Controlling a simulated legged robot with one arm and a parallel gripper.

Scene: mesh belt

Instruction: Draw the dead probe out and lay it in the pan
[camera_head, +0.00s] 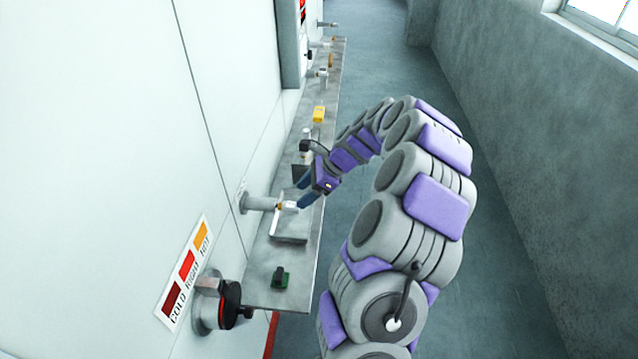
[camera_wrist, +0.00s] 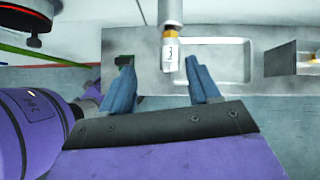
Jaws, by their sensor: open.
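A probe (camera_head: 265,203) sticks out level from the pale wall over the metal shelf, with a white and brass end. In the wrist view its end (camera_wrist: 170,55) carries a dark 3 and lies between my blue fingertips, with gaps at both sides. My gripper (camera_head: 303,192) is open and empty; in the wrist view it (camera_wrist: 160,66) spans the probe's end. A shallow metal pan (camera_head: 289,240) lies on the shelf below the probe; in the wrist view the pan (camera_wrist: 228,74) is right of and behind the probe. Nothing in it is visible.
A green and black piece (camera_head: 280,278) sits at the shelf's near end. A grey block (camera_head: 301,167) and yellow item (camera_head: 319,114) stand farther along. Open floor lies right.

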